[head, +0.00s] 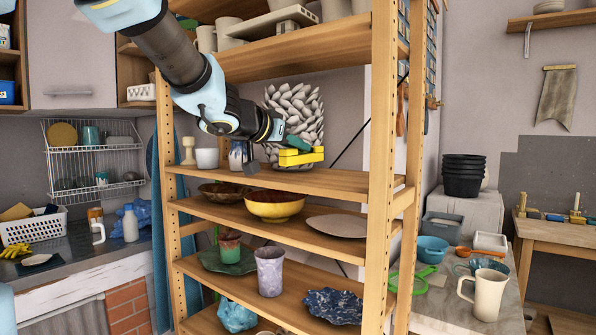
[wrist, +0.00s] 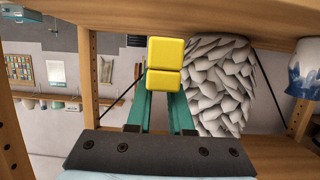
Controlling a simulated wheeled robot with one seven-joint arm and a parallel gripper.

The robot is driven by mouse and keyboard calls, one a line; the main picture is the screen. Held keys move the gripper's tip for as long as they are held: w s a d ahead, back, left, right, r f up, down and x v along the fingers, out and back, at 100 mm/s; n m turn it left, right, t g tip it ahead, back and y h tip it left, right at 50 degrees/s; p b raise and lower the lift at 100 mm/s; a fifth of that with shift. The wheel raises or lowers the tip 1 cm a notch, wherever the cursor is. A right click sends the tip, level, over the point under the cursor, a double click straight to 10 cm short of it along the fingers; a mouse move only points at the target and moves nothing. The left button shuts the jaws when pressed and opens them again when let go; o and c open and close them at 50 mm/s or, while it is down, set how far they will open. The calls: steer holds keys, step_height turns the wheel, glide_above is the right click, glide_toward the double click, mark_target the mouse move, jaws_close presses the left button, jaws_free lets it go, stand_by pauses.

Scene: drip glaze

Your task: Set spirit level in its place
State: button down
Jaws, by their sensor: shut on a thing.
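A yellow, blocky piece, which I take to be the spirit level (head: 302,158), is in my gripper (head: 296,146) just above the shelf board of the wooden rack. In the wrist view the spirit level (wrist: 165,52) shows as two yellow blocks between the tips of the green fingers of my gripper (wrist: 162,90). The gripper is shut on it. I cannot tell whether it touches the shelf. Its place is not clearly marked in either view.
A white leaf-textured vase (head: 296,105) stands close behind the gripper, with a blue-white cup (head: 238,155) to its left. The rack's front post (head: 382,170) is to the right. Lower shelves hold a yellow bowl (head: 274,206) and other pottery. A workbench (head: 560,229) stands far right.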

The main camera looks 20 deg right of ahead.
mark_target(296, 160)
steer(key=shift+f+b, duration=0.65)
steer(key=shift+f, duration=1.2)
steer(key=shift+f, duration=0.15)
steer(key=c, duration=0.8)
jaws_free()
steer(key=shift+r, duration=0.25)
steer(key=p+v, duration=0.1)
steer(key=v, duration=1.1)
steer(key=shift+p, duration=0.35)
